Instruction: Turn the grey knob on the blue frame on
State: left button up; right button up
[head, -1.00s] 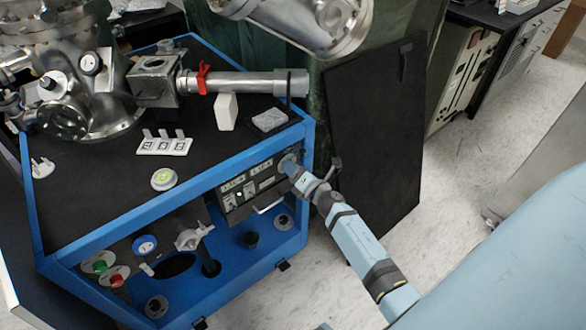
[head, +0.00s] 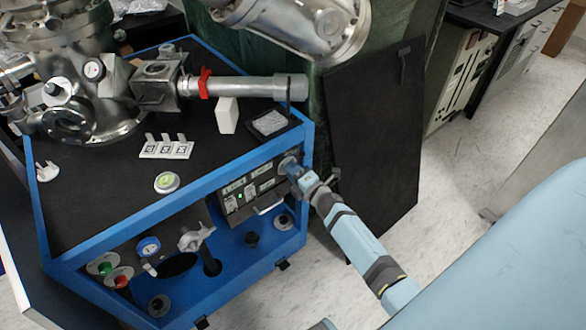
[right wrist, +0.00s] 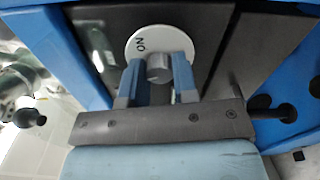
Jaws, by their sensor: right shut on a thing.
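The blue frame (head: 140,208) stands at the left in the head view, with a dark panel (head: 252,191) set in its front. In the right wrist view the grey knob (right wrist: 159,68) sits on a round white disc (right wrist: 142,45) that bears the letters "ON", turned in the picture. My right gripper (right wrist: 157,70) is shut on the knob, one blue finger on each side. In the head view my right gripper (head: 297,172) is at the right end of the panel and hides most of the knob. My left gripper is not in view.
Above the frame are metal vacuum chambers and a tube (head: 245,87). A black board (head: 375,150) leans behind my right arm. Floor shows at right.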

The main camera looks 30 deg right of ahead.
pick_arm(q)
jog(key=p, duration=0.3)
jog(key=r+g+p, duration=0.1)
jog(key=p, duration=0.2)
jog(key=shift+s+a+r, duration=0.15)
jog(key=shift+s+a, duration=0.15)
pick_arm(e)
jog(key=m, duration=1.3)
jog(key=shift+w+r, duration=0.1)
jog(key=shift+r, duration=0.05)
jog(key=o, duration=0.9)
jog(key=shift+o, duration=0.2)
pick_arm(q)
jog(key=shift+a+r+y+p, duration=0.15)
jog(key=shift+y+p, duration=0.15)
jog(key=shift+p, duration=0.4)
pick_arm(e)
jog(key=s+d, duration=0.1)
jog(key=s, duration=1.2)
jog(key=shift+s, duration=0.4)
